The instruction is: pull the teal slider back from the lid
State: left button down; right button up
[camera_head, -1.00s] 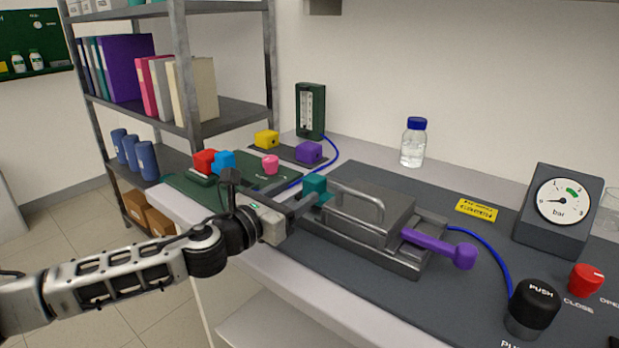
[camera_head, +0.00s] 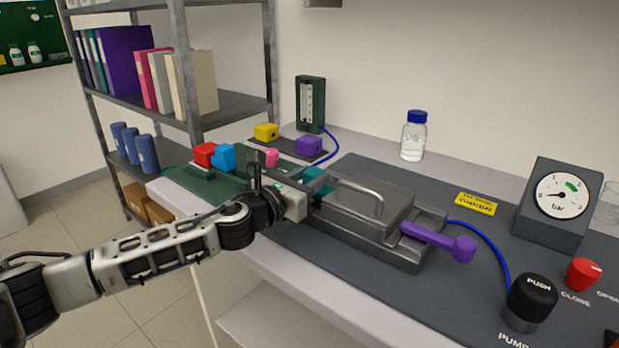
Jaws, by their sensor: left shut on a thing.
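The metal rig's lid (camera_head: 370,207), with an arched handle, sits on its grey base near the bench's middle. The teal slider (camera_head: 317,178) is at the lid's left end, partly hidden by my fingers. My left gripper (camera_head: 312,190) reaches in from the left and is shut on the teal slider. Its fingertips are partly hidden against the slider and rig. A purple lever (camera_head: 438,241) sticks out from the rig's right end. My right gripper is not in view.
A black pump button (camera_head: 531,298), a red knob (camera_head: 583,273) and a pressure gauge (camera_head: 560,200) stand at right. A bottle (camera_head: 414,137) stands behind the rig. Coloured blocks (camera_head: 223,157) lie left, behind my gripper. A blue tube (camera_head: 490,245) curves right of the rig.

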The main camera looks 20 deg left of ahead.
pick_arm(q)
jog(key=shift+w+a, duration=0.25)
jog(key=shift+a, duration=0.45)
jog(key=shift+w+a, duration=0.2)
jog(key=shift+a, duration=0.45)
jog(key=c, duration=1)
grip_release()
jog(key=shift+a, duration=0.1)
jog(key=shift+o, duration=0.2)
jog(key=shift+s, duration=0.15)
jog(key=b+v, duration=0.4)
jog(key=v, duration=1)
jog(key=shift+s+a+f, duration=0.15)
jog(key=shift+s+f, duration=0.05)
jog(key=shift+s+r+b, duration=0.25)
jog(key=shift+s+b, duration=0.2)
jog(key=shift+s, duration=0.1)
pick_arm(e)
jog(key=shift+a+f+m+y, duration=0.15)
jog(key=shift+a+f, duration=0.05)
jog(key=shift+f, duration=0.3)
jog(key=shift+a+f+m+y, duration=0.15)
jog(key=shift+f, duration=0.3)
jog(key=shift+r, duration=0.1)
